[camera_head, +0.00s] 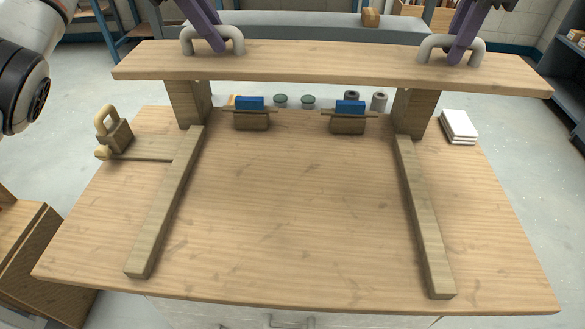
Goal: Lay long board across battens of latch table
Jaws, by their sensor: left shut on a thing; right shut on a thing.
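The long board (330,64) is a pale wooden plank with two arched handles, lying level across the far side of the latch table (300,225). My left gripper (217,42) is shut on its left handle (190,40). My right gripper (463,46) is shut on its right handle (428,48). The left batten (168,205) and right batten (425,215) run front to back on the table, bare along their visible length. Two wooden posts (188,103) (415,112) show beneath the board; whether it touches their tops is unclear.
Two wooden latch blocks with blue tops (250,104) (349,107) stand between the posts. A wooden padlock-like piece (113,132) sits at the left, and a white stack (458,127) at the right. Small jars (308,101) stand behind. The tabletop between the battens is clear.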

